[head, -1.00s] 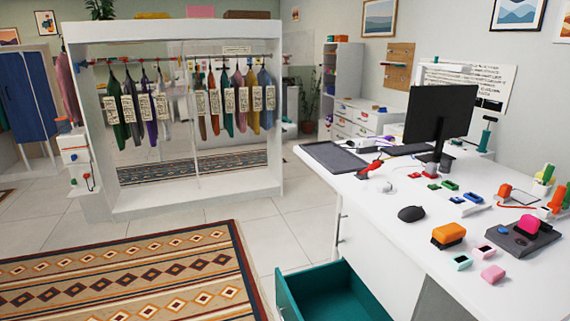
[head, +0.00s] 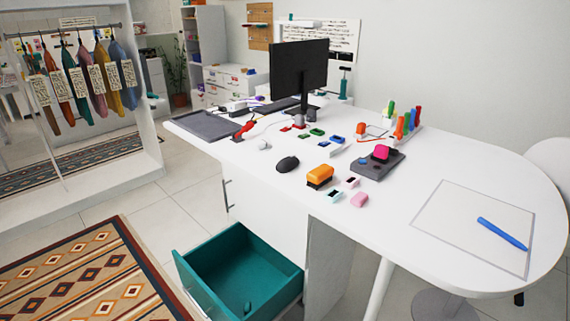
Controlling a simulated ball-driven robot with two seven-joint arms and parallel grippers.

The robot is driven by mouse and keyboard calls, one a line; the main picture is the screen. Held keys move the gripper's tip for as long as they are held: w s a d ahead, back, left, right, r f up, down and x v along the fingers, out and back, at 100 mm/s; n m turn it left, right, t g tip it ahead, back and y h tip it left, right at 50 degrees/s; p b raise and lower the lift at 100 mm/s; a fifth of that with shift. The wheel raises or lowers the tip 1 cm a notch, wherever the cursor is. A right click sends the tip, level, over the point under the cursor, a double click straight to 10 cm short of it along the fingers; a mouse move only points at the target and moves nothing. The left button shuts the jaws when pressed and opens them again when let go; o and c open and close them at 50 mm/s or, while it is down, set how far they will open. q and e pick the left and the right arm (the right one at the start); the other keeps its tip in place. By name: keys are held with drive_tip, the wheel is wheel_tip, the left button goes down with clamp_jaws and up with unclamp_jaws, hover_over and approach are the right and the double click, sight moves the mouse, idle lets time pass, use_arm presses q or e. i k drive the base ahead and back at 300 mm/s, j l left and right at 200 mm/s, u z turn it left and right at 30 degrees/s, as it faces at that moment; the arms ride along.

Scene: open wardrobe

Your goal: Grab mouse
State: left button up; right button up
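A black computer mouse (head: 287,164) lies on the white desk (head: 400,230), near its front edge and left of an orange and black block (head: 320,177). Neither of my grippers shows in the head view.
An open teal drawer (head: 240,270) juts out below the desk's front edge. A monitor (head: 299,72), a dark grey pad (head: 207,125) and several small coloured items stand on the desk. A blue pen (head: 502,233) lies at the right. The wardrobe (head: 143,90) stands at the left.

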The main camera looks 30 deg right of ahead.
sight(287, 163)
drive_tip(key=i+l+z, duration=0.15)
drive_tip(key=i+z, duration=0.65)
